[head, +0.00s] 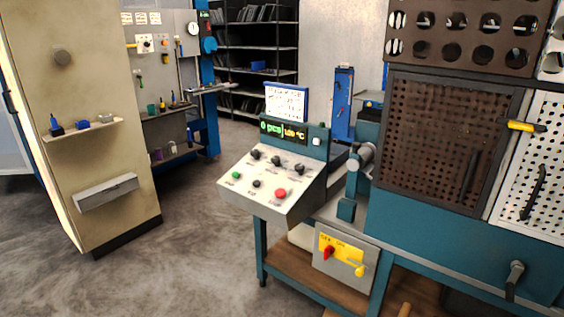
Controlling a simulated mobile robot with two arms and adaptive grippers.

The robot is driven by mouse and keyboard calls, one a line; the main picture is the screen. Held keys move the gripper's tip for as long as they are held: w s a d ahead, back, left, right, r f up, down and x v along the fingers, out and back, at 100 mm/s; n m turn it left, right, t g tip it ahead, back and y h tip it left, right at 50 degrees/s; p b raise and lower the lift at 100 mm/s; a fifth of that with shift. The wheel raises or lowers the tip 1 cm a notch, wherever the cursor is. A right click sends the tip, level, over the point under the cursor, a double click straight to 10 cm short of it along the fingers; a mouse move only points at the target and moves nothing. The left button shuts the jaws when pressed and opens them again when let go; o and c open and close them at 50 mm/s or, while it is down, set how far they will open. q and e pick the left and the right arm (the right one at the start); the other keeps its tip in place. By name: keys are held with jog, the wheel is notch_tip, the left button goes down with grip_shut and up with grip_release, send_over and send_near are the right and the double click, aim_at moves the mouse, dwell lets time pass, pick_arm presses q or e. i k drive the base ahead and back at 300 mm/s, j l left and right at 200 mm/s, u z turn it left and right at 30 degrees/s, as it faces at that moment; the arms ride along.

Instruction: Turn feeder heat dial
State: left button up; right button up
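A sloped control console (272,184) stands in the middle of the head view, on a teal frame. Its face carries several small black dials (277,160), a green button (236,175) and a red button (281,194). The lettering by the dials is too small to read, so I cannot tell which one is the heat dial. A display (284,132) above the face shows green and yellow digits ending in °C. A small white sign (286,103) stands above it. Neither of my grippers shows in the head view.
A box with a red and yellow switch (328,252) hangs below the console. A teal machine with a perforated brown guard (448,140) fills the right. A beige cabinet (84,120) stands at the left. Bare concrete floor (190,240) lies between cabinet and console.

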aim_at(298, 168)
jog(key=i+j+z, duration=0.35)
jog(key=j+z, duration=0.15)
jog(key=i+j+z, duration=0.25)
jog(key=j+z, duration=0.25)
jog(key=j, duration=0.15)
jog(key=i+j+z, duration=0.1)
jog(key=j+z, duration=0.15)
jog(key=j, duration=0.1)
